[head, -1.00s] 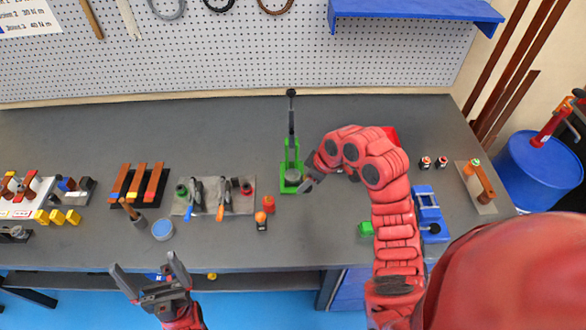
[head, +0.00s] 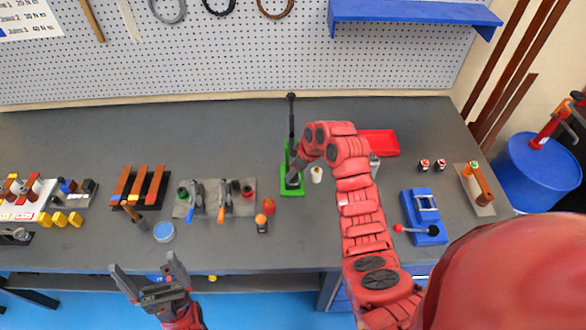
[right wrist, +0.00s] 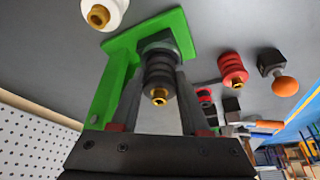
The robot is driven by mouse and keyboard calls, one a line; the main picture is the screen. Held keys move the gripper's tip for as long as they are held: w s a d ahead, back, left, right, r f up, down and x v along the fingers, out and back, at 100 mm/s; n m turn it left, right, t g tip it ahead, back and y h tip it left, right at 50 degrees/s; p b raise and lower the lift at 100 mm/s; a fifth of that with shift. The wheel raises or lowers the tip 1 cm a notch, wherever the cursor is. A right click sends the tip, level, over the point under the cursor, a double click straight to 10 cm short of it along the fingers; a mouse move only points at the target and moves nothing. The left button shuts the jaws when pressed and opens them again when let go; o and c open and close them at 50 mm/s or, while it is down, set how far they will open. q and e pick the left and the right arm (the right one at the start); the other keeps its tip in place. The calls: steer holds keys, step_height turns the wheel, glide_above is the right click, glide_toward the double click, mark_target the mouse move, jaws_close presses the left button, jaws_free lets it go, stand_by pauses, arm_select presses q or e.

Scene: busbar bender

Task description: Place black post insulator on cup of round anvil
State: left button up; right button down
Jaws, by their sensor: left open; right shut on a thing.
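The black post insulator (right wrist: 160,76), ribbed with a brass insert, is between the fingers of my right gripper (head: 293,179), which is shut on it. In the right wrist view it stands over the green tool's base (right wrist: 178,28), in front of a dark round part that looks like the anvil cup. I cannot tell whether it touches the cup. In the head view the green tool (head: 285,187) has its dark lever (head: 291,118) upright, and my right gripper hides the cup and insulator. My left gripper (head: 151,277) is open and empty by the bench's front edge.
A white insulator (head: 316,174) stands close right of the green tool. A red insulator (head: 268,206) and a black block with an orange knob (head: 261,222) stand at its front left. A red tray (head: 380,142) and a blue device (head: 424,217) are to the right.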

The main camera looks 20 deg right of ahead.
steer(key=shift+f, duration=0.2)
steer(key=shift+c, duration=2)
jaws_free()
steer(key=shift+r, duration=0.1)
steer(key=shift+r, duration=0.2)
steer(key=shift+d+r+b, duration=0.2)
steer(key=shift+r+b, duration=0.1)
steer(key=shift+b, duration=0.1)
steer(key=b+v, duration=0.1)
steer(key=v, duration=0.2)
steer(key=shift+s+d+b, duration=0.1)
steer(key=shift+b, duration=0.3)
steer(key=p+v, duration=0.2)
steer(key=v, duration=0.6)
steer(key=shift+p, duration=0.35)
